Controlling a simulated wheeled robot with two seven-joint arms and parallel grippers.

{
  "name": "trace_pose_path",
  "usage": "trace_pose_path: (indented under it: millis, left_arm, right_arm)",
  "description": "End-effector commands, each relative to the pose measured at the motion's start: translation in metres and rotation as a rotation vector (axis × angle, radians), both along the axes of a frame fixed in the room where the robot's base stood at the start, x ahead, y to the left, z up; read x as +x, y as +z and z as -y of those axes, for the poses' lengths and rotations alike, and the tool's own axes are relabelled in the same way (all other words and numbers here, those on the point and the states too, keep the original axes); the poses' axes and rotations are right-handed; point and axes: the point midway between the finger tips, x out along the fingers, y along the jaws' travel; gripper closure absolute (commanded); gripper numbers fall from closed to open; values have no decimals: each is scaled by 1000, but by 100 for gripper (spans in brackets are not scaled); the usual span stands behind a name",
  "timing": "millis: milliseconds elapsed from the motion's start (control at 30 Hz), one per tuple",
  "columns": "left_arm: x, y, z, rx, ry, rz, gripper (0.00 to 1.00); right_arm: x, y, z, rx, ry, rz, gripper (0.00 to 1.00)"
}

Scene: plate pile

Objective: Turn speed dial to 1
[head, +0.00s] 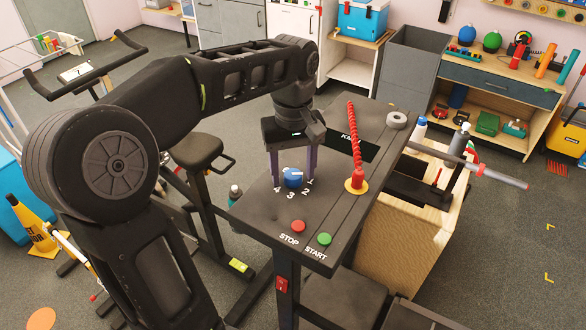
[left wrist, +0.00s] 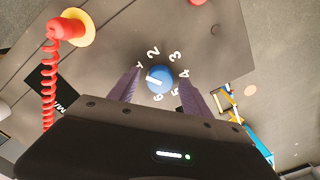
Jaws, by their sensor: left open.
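The speed dial (head: 293,180) is a blue knob on the dark console top (head: 262,208), with white numbers around it. In the left wrist view the dial (left wrist: 162,84) has a white stripe on its left part, lying below the 1 and above the 6; its exact setting is hard to tell. My left gripper (head: 294,176) points down over the console, open, with one purple finger on each side of the dial. In the left wrist view the fingers of this gripper (left wrist: 160,71) show gaps to the knob. My right gripper is not in view.
A red STOP button (head: 298,226) and green START button (head: 324,239) lie nearer the console's front edge. A red coiled cord (head: 355,140) rises from a yellow-based red plug beside the dial. A wooden box (head: 405,240) stands right of the console; an exercise bike seat (head: 196,150) is left.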

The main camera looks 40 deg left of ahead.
Motion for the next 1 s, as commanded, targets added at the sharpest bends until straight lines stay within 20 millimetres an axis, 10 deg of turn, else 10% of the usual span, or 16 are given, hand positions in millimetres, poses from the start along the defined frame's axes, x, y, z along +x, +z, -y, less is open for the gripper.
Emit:
trace_pose_path:
  millis: [367, 700, 1000]
  left_arm:
    - [0, 28, 0, 0, 0, 1, 43]
    - [0, 75, 0, 0, 0, 0, 43]
    - [0, 78, 0, 0, 0, 0, 43]
  right_arm:
    - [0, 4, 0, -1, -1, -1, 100]
    - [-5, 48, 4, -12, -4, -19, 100]
    - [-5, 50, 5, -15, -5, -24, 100]
